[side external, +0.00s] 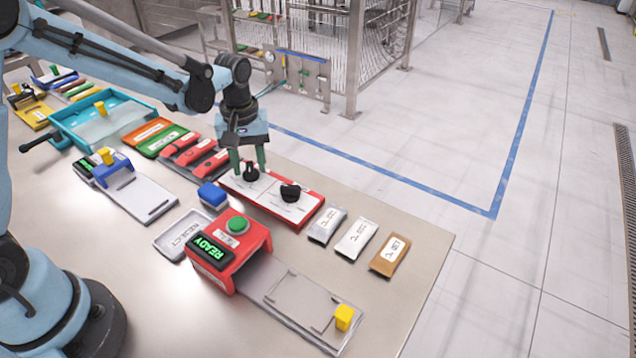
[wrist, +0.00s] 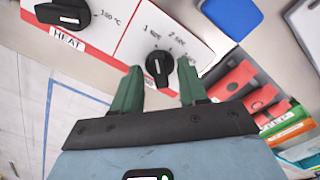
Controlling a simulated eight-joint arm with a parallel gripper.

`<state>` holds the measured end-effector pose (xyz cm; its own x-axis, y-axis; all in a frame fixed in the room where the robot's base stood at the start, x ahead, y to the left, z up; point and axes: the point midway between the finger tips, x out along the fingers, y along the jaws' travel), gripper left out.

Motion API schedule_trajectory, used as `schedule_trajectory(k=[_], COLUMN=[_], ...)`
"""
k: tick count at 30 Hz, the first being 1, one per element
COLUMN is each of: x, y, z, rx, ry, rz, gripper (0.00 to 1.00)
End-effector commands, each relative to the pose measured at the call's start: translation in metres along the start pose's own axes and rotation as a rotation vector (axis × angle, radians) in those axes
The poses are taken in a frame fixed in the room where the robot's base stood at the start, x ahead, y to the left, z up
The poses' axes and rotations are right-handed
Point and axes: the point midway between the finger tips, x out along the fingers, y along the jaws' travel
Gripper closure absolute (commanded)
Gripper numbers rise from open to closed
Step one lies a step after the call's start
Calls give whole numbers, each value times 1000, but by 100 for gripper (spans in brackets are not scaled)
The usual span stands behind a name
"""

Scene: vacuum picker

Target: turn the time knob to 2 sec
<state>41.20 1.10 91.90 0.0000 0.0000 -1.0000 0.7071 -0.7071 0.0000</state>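The time knob (wrist: 158,68) is black with a white line. It sits on a white, red-edged panel (wrist: 125,48), with "1 sec" and "2 sec" printed just above it in the wrist view. Its white line looks nearly upright in that picture; I cannot tell exactly which label it points at. The knob also shows in the side external view (side external: 251,173). My gripper (wrist: 160,67) is open, its green fingers on either side of the knob, with visible gaps in the wrist view. My gripper also shows above the panel in the side external view (side external: 249,168).
A second black knob, the heat knob (side external: 290,192), is on the same panel. A blue block (side external: 212,195) and a red box with a green button (side external: 237,225) stand nearby. Red packets (side external: 195,155) and silver and brown packets (side external: 390,254) lie on either side.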

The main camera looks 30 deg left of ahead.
Motion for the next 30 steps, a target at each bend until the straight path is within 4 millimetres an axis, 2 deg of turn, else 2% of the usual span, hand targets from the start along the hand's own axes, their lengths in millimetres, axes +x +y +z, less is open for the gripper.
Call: schedule_trajectory(k=[1, 8, 20, 30], x=[0, 0, 0, 0], y=[0, 0, 0, 0], z=[0, 0, 0, 0], rx=[0, 0, 42, 267], ry=[0, 0, 0, 0], rz=[0, 0, -1, -1], gripper=[64, 99, 100, 100])
